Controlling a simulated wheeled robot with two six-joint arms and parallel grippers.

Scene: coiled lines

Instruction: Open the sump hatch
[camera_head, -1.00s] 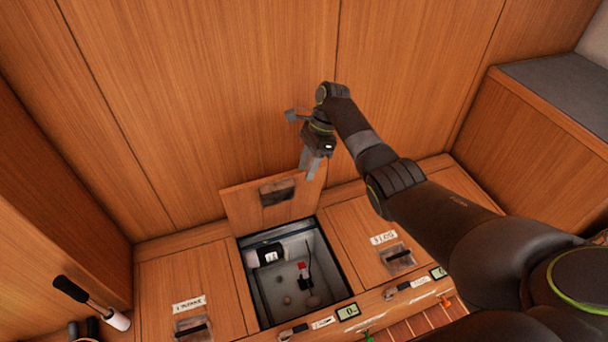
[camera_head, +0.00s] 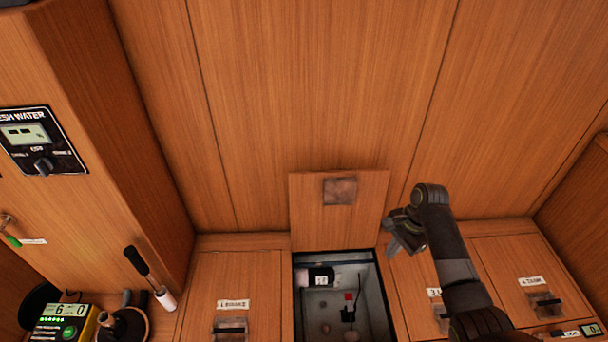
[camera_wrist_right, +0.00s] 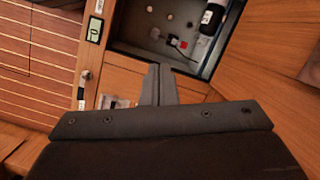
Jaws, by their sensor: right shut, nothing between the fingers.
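The sump hatch (camera_head: 366,205) is a wooden lid with a dark recessed pull plate (camera_head: 340,191). It stands up against the back wall, behind its opening. The open sump (camera_head: 385,318) shows a pale-walled well holding a dark cylinder with a white label (camera_head: 318,277), a small red part (camera_head: 348,296) and a black float-like piece (camera_head: 348,315). My right gripper (camera_head: 400,245) is shut and empty, to the right of the raised hatch and apart from it. In the right wrist view its fingers (camera_wrist_right: 159,84) are together near the sump's edge. My left gripper is not in view.
Closed lockers with labels and pulls flank the sump: one on the left (camera_head: 265,275) and one at far right (camera_head: 520,265). A fresh water panel (camera_head: 42,142) is on the left wall. A yellow meter (camera_head: 62,322) and a white-and-black brush-like tool (camera_head: 165,299) sit at lower left.

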